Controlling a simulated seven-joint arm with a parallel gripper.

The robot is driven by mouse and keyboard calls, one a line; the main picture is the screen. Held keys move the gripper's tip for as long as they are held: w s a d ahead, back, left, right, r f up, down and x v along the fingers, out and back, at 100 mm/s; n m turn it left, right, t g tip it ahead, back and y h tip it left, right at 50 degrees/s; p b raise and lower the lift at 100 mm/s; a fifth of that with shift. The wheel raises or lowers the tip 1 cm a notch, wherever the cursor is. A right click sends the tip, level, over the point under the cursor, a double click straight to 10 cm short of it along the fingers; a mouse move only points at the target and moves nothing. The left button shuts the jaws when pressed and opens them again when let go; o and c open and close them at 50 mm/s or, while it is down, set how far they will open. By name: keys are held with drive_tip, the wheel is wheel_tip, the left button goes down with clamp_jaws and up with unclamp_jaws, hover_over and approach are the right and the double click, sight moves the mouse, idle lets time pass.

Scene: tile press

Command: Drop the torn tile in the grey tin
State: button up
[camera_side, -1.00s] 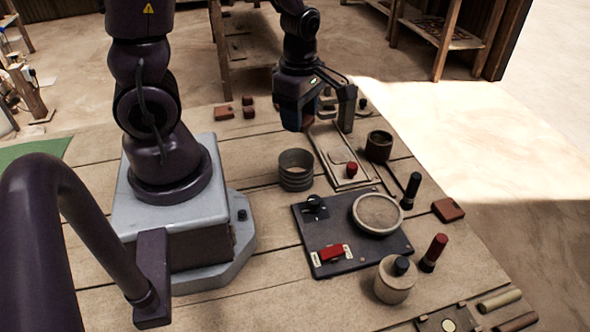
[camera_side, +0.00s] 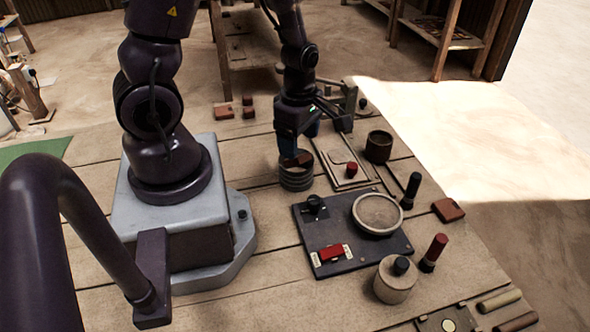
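The grey tin (camera_side: 296,182) is a ribbed, round, open-topped can standing on the wooden table, left of the shallow wooden tray. A reddish-brown tile piece (camera_side: 297,160), seemingly the torn tile, shows at the tin's mouth and covers much of the opening. My gripper (camera_side: 293,146) points down directly above the tin and appears shut on this piece. Its fingers are dark and partly hidden by the gripper body. Whether the piece touches the tin's rim is not clear.
A black press plate with a round dish (camera_side: 378,214) and a red switch (camera_side: 331,253) lies in front. The wooden tray (camera_side: 345,165), a dark cup (camera_side: 379,146), a lidded jar (camera_side: 395,281) and stamp handles stand to the right. Small brown tiles (camera_side: 226,111) lie behind.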

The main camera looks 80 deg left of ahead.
drive_tip(key=shift+r, duration=0.15)
wheel_tip(320, 180, up, 13)
idle(0.7)
drive_tip(key=s+d+r+m+t, duration=0.2)
drive_tip(key=d+r+m, duration=0.2)
drive_tip(key=m, duration=0.9)
drive_tip(key=s+d+r+m+t, duration=0.1)
drive_tip(key=d+r+m+t, duration=0.2)
drive_tip(key=m, duration=1)
wheel_tip(320, 180, up, 4)
drive_tip(key=shift+s+d+f+t, duration=0.15)
drive_tip(key=shift+s+d+t, duration=0.2)
drive_tip(key=shift+d, duration=0.6)
